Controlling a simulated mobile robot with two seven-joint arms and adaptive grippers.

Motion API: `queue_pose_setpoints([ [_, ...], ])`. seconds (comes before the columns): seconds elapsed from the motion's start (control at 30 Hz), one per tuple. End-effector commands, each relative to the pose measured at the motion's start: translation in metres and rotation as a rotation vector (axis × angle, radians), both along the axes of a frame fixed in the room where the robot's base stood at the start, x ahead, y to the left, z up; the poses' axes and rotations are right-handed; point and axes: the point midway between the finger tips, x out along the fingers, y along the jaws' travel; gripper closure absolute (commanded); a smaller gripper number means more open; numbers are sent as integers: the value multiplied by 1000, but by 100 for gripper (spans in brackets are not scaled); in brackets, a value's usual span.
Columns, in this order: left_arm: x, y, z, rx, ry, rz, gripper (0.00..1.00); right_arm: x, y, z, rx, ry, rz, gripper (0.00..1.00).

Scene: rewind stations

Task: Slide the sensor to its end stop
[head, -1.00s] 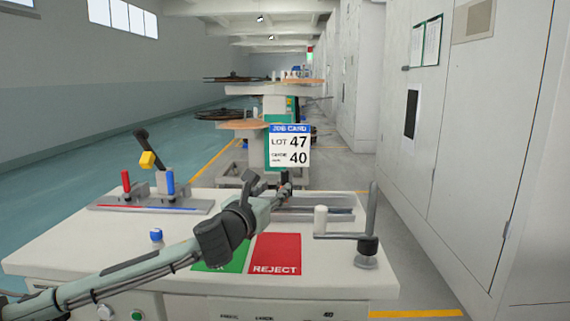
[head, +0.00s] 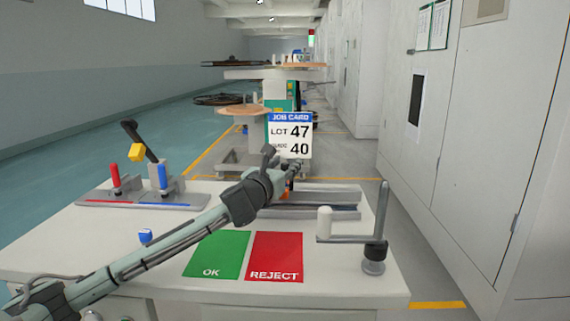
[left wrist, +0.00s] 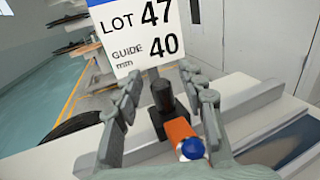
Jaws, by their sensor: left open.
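The sensor (left wrist: 181,136) shows in the left wrist view as an orange block with a blue knob at its near end and a black post (left wrist: 162,95) at its far end. My left gripper (left wrist: 166,86) is open, with one finger on each side of the sensor. I cannot tell whether either finger touches it. In the head view my left gripper (head: 284,166) is at the left end of the grey rail (head: 335,190). Only a bit of orange shows there, and my gripper hides the rest. The end stop is not clearly visible. My right gripper is not in view.
A job card (head: 290,135) reading guide 40 mm stands behind the rail. A crank (head: 374,255) with a white handle stands at the right. Red and blue posts and a yellow-knobbed lever (head: 137,151) are at the left. Green OK (head: 217,256) and red REJECT (head: 274,258) pads lie in front.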

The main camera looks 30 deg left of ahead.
Motion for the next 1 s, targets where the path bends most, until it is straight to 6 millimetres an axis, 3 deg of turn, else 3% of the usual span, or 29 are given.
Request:
queue_pose_setpoints([
  [0.27,3,0,0,1,1,-1,60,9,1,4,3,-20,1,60],
  [0.6,2,0,0,1,0,-1,99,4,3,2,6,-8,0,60],
  [1.0,0,5,-1,3,2,1,100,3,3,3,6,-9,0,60],
])
